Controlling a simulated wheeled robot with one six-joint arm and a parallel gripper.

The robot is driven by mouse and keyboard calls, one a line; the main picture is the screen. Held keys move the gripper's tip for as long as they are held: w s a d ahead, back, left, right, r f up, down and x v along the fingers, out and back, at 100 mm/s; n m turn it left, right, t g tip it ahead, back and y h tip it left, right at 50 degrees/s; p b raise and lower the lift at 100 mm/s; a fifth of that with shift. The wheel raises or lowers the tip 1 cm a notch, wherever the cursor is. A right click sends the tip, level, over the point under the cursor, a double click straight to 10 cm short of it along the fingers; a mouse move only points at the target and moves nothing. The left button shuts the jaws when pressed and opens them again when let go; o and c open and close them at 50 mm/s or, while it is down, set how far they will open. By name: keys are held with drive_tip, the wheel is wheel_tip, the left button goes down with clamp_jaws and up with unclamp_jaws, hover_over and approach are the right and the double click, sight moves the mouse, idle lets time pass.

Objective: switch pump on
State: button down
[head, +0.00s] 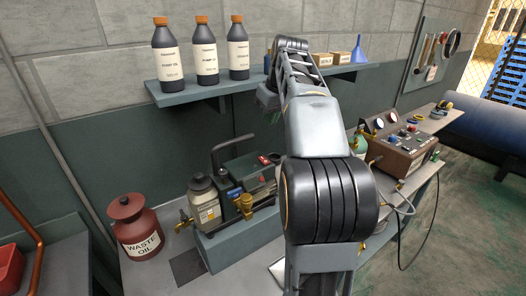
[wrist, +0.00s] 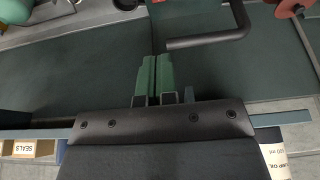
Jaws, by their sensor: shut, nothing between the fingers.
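The vacuum pump (head: 240,190) stands on the bench, with a dark carry handle, a blue part and a small red switch (head: 264,159) on top. My gripper (head: 266,97) is above and behind the pump, near the front of the wall shelf, partly hidden by my arm. In the wrist view its green fingers (wrist: 153,76) are together and empty. The pump's handle (wrist: 208,42) shows beyond them to the right, apart from the fingers. My arm hides the pump's right end.
The shelf (head: 200,93) carries several oil bottles, small boxes and a blue funnel (head: 359,50). A red waste oil can (head: 138,228) stands left of the pump. A gauge console (head: 402,150) with hoses and a green bottle (head: 359,143) stand to the right.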

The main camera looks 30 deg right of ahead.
approach(261, 157)
drive_tip(key=x, duration=0.5)
drive_tip(key=shift+w+f, duration=0.1)
drive_tip(key=shift+w, duration=0.25)
drive_tip(key=shift+p+x, duration=0.35)
drive_tip(key=shift+x, duration=0.45)
drive_tip(key=shift+s, duration=0.15)
